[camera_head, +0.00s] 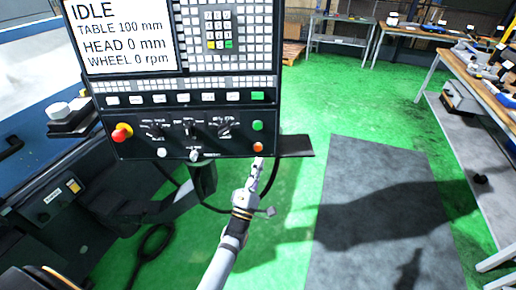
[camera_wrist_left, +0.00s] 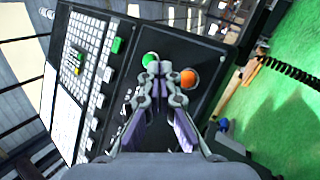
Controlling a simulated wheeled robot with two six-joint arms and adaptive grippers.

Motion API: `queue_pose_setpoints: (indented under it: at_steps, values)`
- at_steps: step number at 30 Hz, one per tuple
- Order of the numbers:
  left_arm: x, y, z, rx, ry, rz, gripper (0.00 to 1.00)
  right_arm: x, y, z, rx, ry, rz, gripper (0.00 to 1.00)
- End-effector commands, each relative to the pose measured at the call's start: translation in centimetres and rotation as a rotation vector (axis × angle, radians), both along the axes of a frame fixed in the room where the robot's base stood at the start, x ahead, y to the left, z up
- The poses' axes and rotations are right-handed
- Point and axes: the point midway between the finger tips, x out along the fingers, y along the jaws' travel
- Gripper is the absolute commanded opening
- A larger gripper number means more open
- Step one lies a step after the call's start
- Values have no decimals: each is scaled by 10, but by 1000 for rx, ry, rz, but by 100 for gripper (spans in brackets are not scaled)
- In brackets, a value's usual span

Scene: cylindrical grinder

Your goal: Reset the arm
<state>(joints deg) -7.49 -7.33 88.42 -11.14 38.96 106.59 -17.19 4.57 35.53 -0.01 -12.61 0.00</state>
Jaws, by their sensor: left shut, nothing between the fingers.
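My left arm (camera_head: 228,255) reaches up from the bottom of the head view. Its gripper (camera_head: 257,165) is at the lower right edge of the control panel, just below the orange button (camera_head: 258,147). In the left wrist view the shut, empty gripper (camera_wrist_left: 163,68) points at the panel face (camera_wrist_left: 120,75). Its fingertips appear between the green button (camera_wrist_left: 149,59) and the orange button (camera_wrist_left: 188,78). I cannot tell whether they touch the panel. The panel screen (camera_head: 125,35) reads IDLE, table 100 mm, head 0 mm, wheel 0 rpm. My right gripper is not in view.
A red emergency knob (camera_head: 122,133) sits at the panel's lower left. The dark grinder body (camera_head: 60,200) fills the left side. A grey mat (camera_head: 385,220) lies on the open green floor. A workbench (camera_head: 470,75) with tools stands at the right.

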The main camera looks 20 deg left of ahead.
Motion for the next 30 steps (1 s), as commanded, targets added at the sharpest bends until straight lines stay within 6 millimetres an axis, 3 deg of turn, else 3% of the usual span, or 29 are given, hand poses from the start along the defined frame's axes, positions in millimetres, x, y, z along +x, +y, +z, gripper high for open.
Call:
queue_pose_setpoints:
  at_steps: [13, 16, 17, 20, 21, 23, 24, 26, 30]
  values:
    - [0, 0, -2, 4, 5, 2, 0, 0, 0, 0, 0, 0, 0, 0]
    - [2, 1, -28, 58, 70, 27, 0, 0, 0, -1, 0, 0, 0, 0]
    - [2, 1, -43, 91, 108, 41, 0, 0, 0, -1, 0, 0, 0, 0]
    - [-3, 5, -118, 262, 292, 94, 0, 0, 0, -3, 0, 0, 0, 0]
    - [-9, 8, -154, 352, 379, 110, 0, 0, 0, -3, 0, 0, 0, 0]
    - [-23, 13, -207, 491, 505, 121, 0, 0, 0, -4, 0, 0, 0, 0]
    - [-36, 17, -241, 584, 586, 119, 0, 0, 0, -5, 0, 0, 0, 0]
    - [-59, 23, -290, 727, 703, 103, 0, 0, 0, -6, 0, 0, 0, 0]
    - [-130, 41, -392, 1058, 947, 2, 0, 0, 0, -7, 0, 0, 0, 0]
